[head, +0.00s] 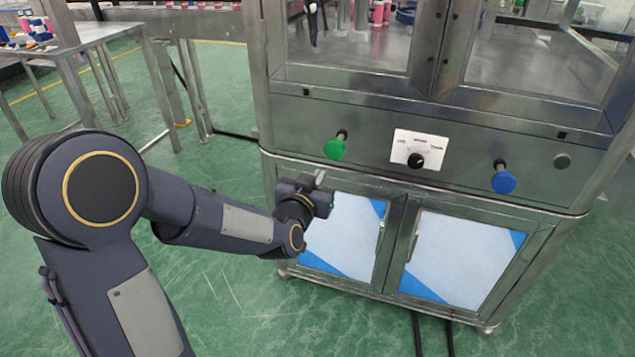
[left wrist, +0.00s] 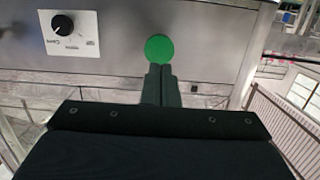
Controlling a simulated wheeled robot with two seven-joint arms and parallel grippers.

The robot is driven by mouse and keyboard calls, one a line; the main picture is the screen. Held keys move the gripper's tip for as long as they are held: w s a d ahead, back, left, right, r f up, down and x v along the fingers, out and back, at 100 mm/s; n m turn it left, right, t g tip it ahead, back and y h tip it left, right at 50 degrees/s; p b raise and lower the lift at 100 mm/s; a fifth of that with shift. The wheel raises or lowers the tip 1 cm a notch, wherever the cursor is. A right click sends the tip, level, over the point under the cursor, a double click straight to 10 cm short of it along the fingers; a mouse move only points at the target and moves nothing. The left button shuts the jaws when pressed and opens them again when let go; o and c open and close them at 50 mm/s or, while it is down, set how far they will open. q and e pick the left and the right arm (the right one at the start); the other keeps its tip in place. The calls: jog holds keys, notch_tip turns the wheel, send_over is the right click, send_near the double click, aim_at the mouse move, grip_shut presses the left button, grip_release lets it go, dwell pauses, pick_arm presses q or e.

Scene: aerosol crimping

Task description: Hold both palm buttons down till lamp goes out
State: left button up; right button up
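The green palm button (head: 335,149) sticks out from the left of the machine's steel front panel. The blue palm button (head: 503,181) sticks out at the right. My left gripper (head: 321,180) is below and slightly left of the green button, apart from it in the head view. In the left wrist view its two fingers (left wrist: 161,86) are together and empty, pointing toward the green button (left wrist: 159,48); whether they touch it cannot be told there. My right gripper is not in view. I cannot make out a lit lamp.
A white plate with a black knob (head: 416,161) sits between the buttons. Below are two framed cabinet doors (head: 466,257). A steel table (head: 95,38) stands at the left; green floor lies between.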

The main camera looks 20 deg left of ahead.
aim_at(334, 150)
pick_arm(q)
jog(key=o, duration=0.5)
jog(key=shift+w+a+r+y, duration=0.1)
jog(key=shift+w+r+y, duration=0.05)
jog(key=shift+y, duration=0.15)
jog(key=shift+c, duration=0.2)
jog(key=o, duration=0.5)
jog(key=shift+w+a+r+g+y, duration=0.3)
jog(key=shift+w+r+g+y, duration=0.15)
jog(key=shift+r, duration=0.2)
jog(key=shift+o, duration=1.1)
jog(key=shift+w+r+m+g, duration=0.1)
jog(key=shift+r+m+g, duration=0.2)
jog(key=shift+g, duration=0.05)
jog(key=shift+o, duration=1.3)
jog(key=shift+w+d+r+y, duration=0.15)
jog(key=shift+d+r+y, duration=0.1)
jog(key=shift+r, duration=0.1)
jog(key=shift+o, duration=0.3)
jog(key=shift+w+d+r+m+g, duration=0.1)
jog(key=shift+d+r+m+g, duration=0.4)
jog(key=shift+d+r+m, duration=0.15)
jog(key=x, duration=1.2)
jog(key=shift+d+f, duration=0.15)
jog(key=shift+d, duration=0.15)
jog(key=c, duration=1.1)
